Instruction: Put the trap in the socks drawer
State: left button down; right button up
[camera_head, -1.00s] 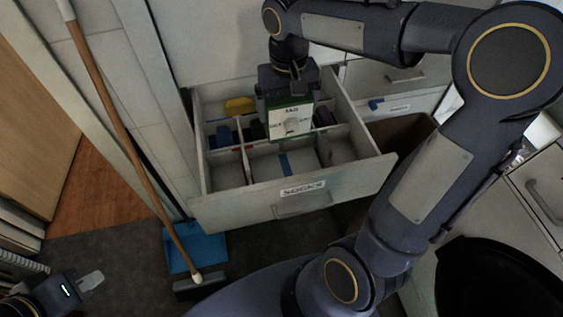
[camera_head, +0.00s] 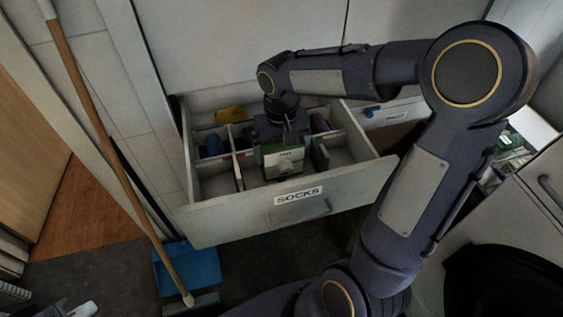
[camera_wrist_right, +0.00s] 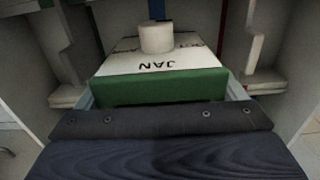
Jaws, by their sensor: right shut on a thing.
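The trap is a green and white box (camera_head: 284,161) with a pale round knob and dark lettering. My right gripper (camera_head: 283,146) is shut on it. The trap is down inside the open socks drawer (camera_head: 235,221), in a middle front compartment between dividers; whether it touches the drawer floor cannot be told. The right wrist view shows the white top, knob and green side of the trap (camera_wrist_right: 160,88) close ahead, with compartment walls on both sides. Only a pale fingertip part of my left gripper (camera_head: 82,309) shows at the bottom left, away from the drawer.
The drawer's dividers (camera_head: 238,172) stand close beside the trap. A yellow item (camera_head: 230,114) and dark rolled items lie in rear compartments. A broom handle (camera_head: 100,133) leans left of the drawer, with a blue dustpan (camera_head: 188,267) below. Another open drawer (camera_head: 398,112) is at right.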

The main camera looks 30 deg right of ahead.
aim_at(281, 161)
jog(key=shift+f+b, duration=0.35)
jog(key=shift+f, duration=1.6)
jog(key=shift+f, duration=0.2)
jog(key=o, duration=0.8)
jog(key=shift+c, duration=0.2)
jog(key=shift+r, duration=0.6)
notch_tip(281, 161, up, 11)
jog(key=p, duration=0.3)
jog(key=shift+r, duration=0.15)
